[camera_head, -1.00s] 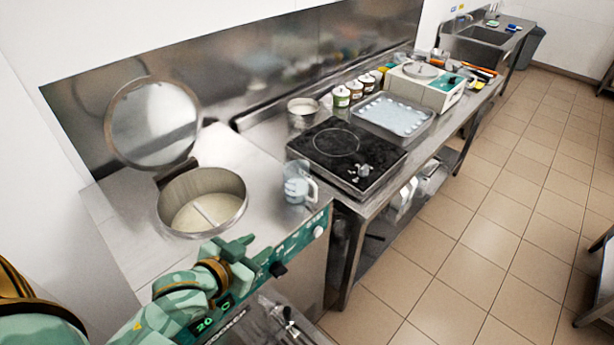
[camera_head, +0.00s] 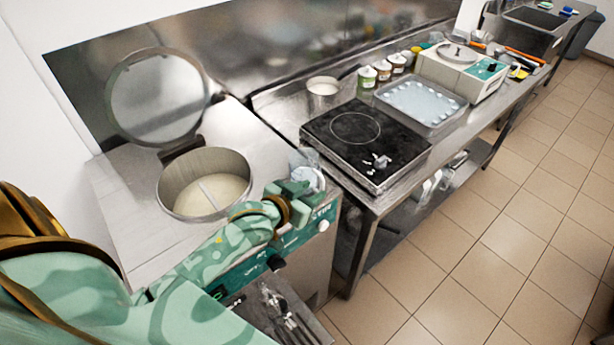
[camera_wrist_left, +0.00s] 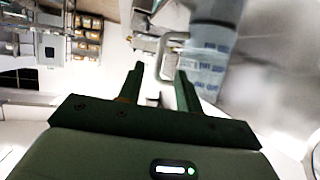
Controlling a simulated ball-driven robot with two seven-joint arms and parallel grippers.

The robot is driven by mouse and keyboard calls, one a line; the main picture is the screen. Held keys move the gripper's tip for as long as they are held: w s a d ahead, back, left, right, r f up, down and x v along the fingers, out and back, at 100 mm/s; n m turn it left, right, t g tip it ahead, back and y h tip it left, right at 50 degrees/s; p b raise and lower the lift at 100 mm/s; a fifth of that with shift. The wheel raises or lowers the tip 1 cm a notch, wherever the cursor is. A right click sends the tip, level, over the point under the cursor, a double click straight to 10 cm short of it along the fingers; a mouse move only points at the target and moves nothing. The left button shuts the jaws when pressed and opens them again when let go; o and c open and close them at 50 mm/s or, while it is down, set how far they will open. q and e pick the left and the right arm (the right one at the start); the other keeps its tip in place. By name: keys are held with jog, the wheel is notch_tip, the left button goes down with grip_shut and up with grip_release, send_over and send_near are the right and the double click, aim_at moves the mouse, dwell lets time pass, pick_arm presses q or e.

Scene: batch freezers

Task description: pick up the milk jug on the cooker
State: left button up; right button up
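The milk jug (camera_head: 310,178) is clear with a pale tint and stands at the front right corner of the steel cooker top (camera_head: 125,215). My left gripper (camera_head: 308,193) is right in front of it and partly covers it. In the left wrist view the jug (camera_wrist_left: 208,62) is just beyond the fingers, to the right, with its handle (camera_wrist_left: 164,50) facing the gap between them. The left gripper (camera_wrist_left: 160,75) is open and empty. I cannot tell whether a finger touches the jug. My right gripper is not in view.
A round open well (camera_head: 205,185) with a raised lid (camera_head: 158,97) is left of the jug. A black hob (camera_head: 365,145) stands to the right, with a steel pot (camera_head: 322,95) behind it. The tiled floor is clear.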

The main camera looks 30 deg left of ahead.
aim_at(321, 186)
pick_arm(q)
jog(key=x, duration=0.5)
jog(key=shift+w+d+b, duration=0.15)
jog(key=shift+w+b, duration=0.05)
jog(key=shift+b, duration=0.15)
jog(key=shift+s, duration=0.15)
jog(key=shift+c, duration=0.6)
grip_shut()
jog(key=shift+r, duration=0.15)
